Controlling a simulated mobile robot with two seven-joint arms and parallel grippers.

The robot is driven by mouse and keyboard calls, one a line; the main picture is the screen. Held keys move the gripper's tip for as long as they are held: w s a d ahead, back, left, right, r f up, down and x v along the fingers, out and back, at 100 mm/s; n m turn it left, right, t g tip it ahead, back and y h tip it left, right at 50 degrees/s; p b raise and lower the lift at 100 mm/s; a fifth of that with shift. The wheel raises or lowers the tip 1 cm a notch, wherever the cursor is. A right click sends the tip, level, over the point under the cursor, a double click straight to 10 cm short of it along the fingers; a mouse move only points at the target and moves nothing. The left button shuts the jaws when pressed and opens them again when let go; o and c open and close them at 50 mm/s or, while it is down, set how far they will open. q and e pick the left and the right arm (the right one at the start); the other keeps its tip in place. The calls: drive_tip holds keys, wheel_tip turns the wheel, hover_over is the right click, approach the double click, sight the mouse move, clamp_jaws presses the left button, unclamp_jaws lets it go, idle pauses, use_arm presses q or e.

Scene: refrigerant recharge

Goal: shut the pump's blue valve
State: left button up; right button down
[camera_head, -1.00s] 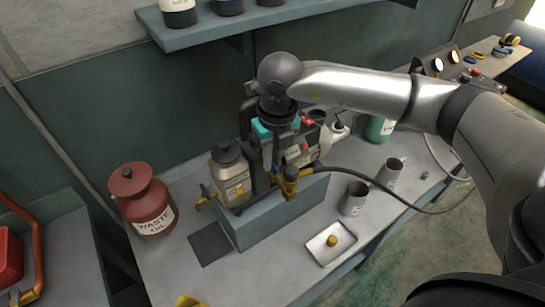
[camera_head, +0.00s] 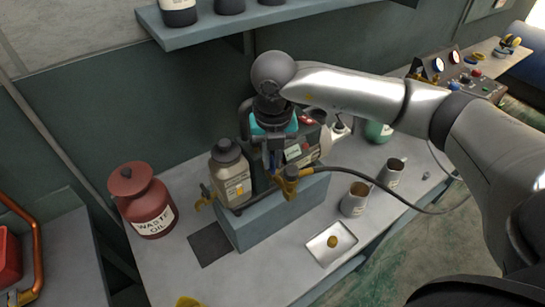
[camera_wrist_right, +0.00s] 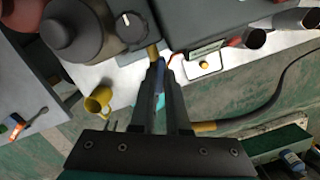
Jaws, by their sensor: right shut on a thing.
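The pump (camera_head: 310,138) is a dark grey machine with a white label, standing on a grey block (camera_head: 270,216) on the bench. My right gripper (camera_head: 273,172) reaches down at the pump's front, beside the brass fitting (camera_head: 291,183) where a black hose joins. In the right wrist view, the fingers of my right gripper (camera_wrist_right: 165,78) are closed in on the blue valve (camera_wrist_right: 159,74), of which only a small blue part shows between them. The fingers hide most of the valve in the head view. My left gripper is not in view.
A grey labelled bottle (camera_head: 230,178) stands left of the pump, with a red waste oil can (camera_head: 146,203) farther left. The black hose (camera_head: 385,186) runs right.

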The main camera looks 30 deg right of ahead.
drive_tip(key=shift+m, duration=0.9)
drive_tip(key=shift+m+h, duration=0.3)
drive_tip(key=shift+m, duration=1.2)
